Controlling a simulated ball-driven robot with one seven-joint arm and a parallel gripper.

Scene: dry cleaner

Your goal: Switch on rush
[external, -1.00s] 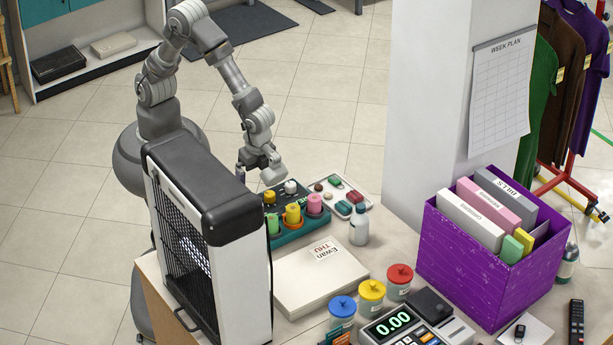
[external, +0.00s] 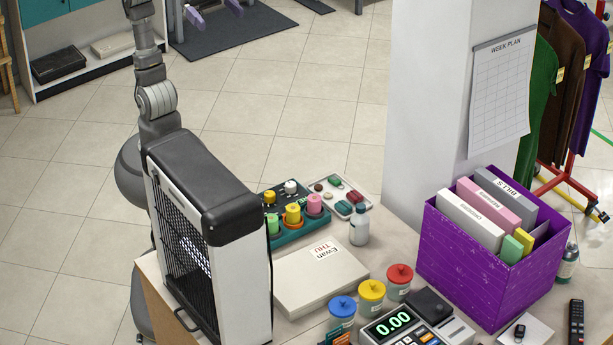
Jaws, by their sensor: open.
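A dark green panel (external: 290,237) lies on the counter with coloured knob-like pieces on it in yellow, white, green and pink. Its labels are too small to read, so I cannot tell which piece is rush or whether it is on. My gripper (external: 217,14) shows only as two purple-tipped fingers, apart, at the top edge. They are empty, high above and well away from the panel.
A black-topped heater-like unit (external: 205,185) stands at the counter's left. Coloured-lid jars (external: 371,292), a scale (external: 400,325) and a purple bin (external: 480,260) stand further right.

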